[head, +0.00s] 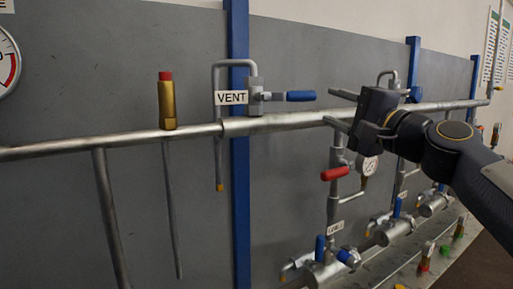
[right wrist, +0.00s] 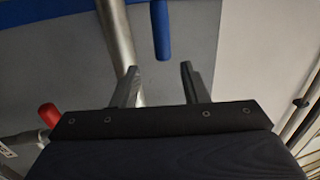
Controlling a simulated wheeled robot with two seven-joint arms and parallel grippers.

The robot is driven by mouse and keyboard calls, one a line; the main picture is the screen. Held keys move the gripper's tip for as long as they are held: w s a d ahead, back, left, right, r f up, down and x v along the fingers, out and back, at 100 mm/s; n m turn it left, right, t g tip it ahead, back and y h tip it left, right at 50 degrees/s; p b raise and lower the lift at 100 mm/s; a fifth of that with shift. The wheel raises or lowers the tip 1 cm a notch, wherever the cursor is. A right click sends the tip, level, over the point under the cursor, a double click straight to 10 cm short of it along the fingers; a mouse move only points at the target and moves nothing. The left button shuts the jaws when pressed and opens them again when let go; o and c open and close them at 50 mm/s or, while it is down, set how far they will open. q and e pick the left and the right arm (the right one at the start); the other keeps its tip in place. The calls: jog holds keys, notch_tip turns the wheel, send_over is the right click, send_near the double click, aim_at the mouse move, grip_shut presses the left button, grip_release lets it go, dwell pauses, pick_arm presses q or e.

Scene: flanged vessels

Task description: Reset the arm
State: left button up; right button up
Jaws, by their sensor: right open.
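My right gripper (head: 333,108) is in the head view at right of centre, in front of the long horizontal pipe (head: 275,121). Its two fingers are apart, with nothing between them that I can see gripped. In the right wrist view my right gripper (right wrist: 158,82) shows both fingers spread. The blue valve handle (head: 287,96) beside the VENT label (head: 231,98) lies left of the fingers in the head view. A blue handle (right wrist: 161,30) also shows beyond the fingers in the right wrist view, apart from them. My left gripper is not in view.
A red handle (head: 335,173) and a gauge (head: 367,165) hang below the right gripper. A brass fitting with a red top (head: 167,102) stands on the pipe at left. Blue posts (head: 239,190) and a grey panel (head: 75,75) stand behind. Flanged vessels (head: 325,272) line the lower right.

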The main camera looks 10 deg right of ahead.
jog(key=s+a+f+n+g+h+p, duration=0.1)
jog(key=s+f+n+g, duration=0.3)
jog(key=s+f, duration=0.4)
jog(key=s+a+f+n+g+h+p, duration=0.1)
jog(key=s+a+f+n+g, duration=0.2)
jog(key=s+f, duration=0.6)
jog(key=s+a+f+n+g+h+p, duration=0.1)
jog(key=s+f+n+g, duration=0.4)
jog(key=f, duration=1.9)
jog(key=s+a+g+p, duration=0.1)
jog(key=s, duration=0.3)
jog(key=shift+s+f, duration=0.15)
jog(key=shift+s, duration=0.1)
jog(key=shift+a, duration=0.1)
